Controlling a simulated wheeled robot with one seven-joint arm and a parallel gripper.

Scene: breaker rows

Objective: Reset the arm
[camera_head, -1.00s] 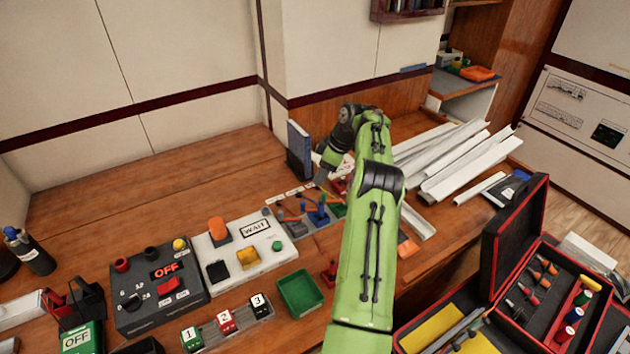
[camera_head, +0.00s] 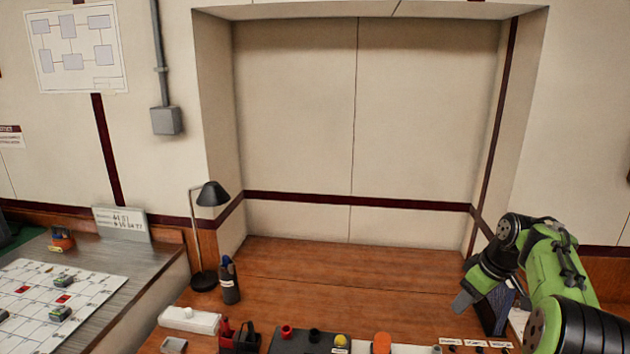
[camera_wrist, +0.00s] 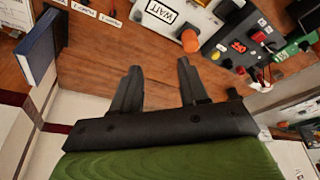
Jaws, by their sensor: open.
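My green and black arm (camera_head: 560,268) shows at the right of the head view, bent, with its end pointing down and left over the wooden bench (camera_head: 330,270). My gripper (camera_head: 463,303) is only partly seen there, near the blue binder (camera_head: 492,310). In the wrist view my gripper (camera_wrist: 160,68) has its two dark fingers spread, with bare bench between them and nothing held.
In the wrist view the binder (camera_wrist: 37,48) stands at the left, and the WAIT panel (camera_wrist: 178,15) and dark OFF box (camera_wrist: 240,42) lie beyond the fingers. The back of the bench is clear.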

